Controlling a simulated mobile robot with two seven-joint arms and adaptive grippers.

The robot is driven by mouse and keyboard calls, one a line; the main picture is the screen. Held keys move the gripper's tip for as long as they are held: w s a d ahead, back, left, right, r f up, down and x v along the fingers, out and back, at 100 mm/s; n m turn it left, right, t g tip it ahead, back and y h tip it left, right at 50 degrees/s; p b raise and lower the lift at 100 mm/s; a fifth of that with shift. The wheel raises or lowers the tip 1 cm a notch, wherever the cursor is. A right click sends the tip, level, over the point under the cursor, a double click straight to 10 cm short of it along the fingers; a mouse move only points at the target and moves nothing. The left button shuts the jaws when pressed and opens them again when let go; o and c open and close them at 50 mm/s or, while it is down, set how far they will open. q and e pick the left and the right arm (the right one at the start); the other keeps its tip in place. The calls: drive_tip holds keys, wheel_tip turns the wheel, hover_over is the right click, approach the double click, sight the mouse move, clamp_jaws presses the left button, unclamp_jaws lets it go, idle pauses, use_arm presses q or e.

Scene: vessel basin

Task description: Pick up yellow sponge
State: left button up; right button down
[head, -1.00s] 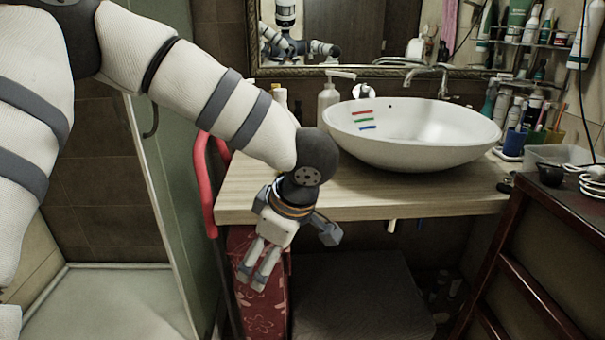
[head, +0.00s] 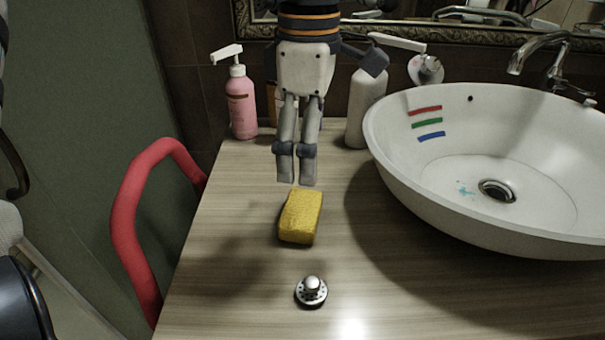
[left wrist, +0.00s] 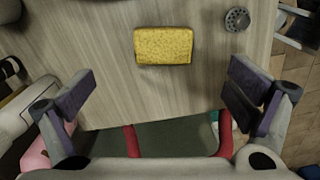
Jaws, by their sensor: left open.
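The yellow sponge (head: 301,217) lies on the wooden countertop (head: 235,265), left of the basin. It also shows whole in the left wrist view (left wrist: 163,46), between and beyond the two fingers. My left gripper (head: 296,172) points down, just behind the sponge in the head view, and is apart from it. In the left wrist view the gripper (left wrist: 162,92) has its fingers wide apart with nothing between them. My right gripper is not in view.
The white basin (head: 480,207) with colored stripes stands right of the sponge. A metal drain stopper (head: 311,290) lies in front of it. A pink pump bottle (head: 240,105) and a white bottle (head: 362,105) stand behind. A red rail (head: 128,225) is at the left edge.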

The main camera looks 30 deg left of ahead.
sight(301, 207)
use_arm(q)
drive_tip(key=f, duration=0.7)
drive_tip(key=s+f, duration=0.1)
drive_tip(key=f, duration=0.3)
drive_tip(key=shift+a+f, duration=0.2)
drive_tip(key=shift+a, duration=0.1)
drive_tip(key=shift+w+f, duration=0.1)
drive_tip(key=shift+f, duration=0.1)
drive_tip(key=c, duration=0.8)
